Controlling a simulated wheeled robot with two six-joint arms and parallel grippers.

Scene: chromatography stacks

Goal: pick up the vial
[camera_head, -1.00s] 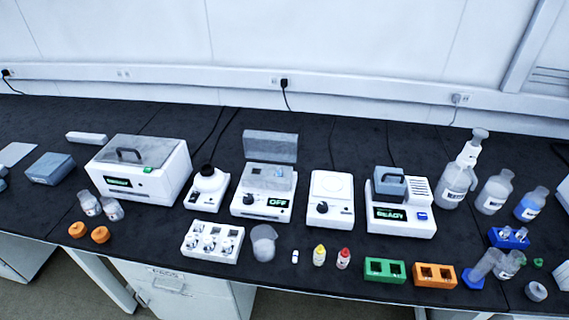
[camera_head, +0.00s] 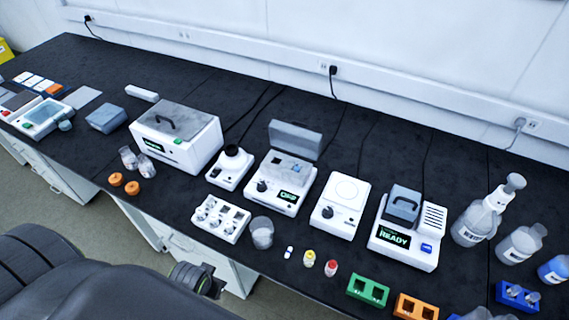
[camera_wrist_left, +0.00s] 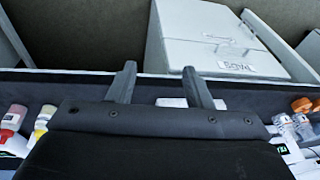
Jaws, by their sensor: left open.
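In the head view, a small white vial (camera_head: 289,252) is on the black bench near the front edge, just right of a clear beaker (camera_head: 262,232). Two bottles stand right of it, one yellow-capped (camera_head: 309,260) and one red-capped (camera_head: 331,268); I cannot tell which item the task means. My left gripper (camera_head: 207,285) is low in front of the bench, left of the vial and apart from it. In the left wrist view, its fingers (camera_wrist_left: 161,84) are spread and empty. The small vial is not distinguishable there. My right gripper is out of view.
A white rack of glassware (camera_head: 220,218) sits near the front edge. Green (camera_head: 368,291) and orange (camera_head: 415,308) blocks lie to the right. Instruments line the middle, including one reading READY (camera_head: 405,240). Cabinets (camera_wrist_left: 225,40) are below the edge.

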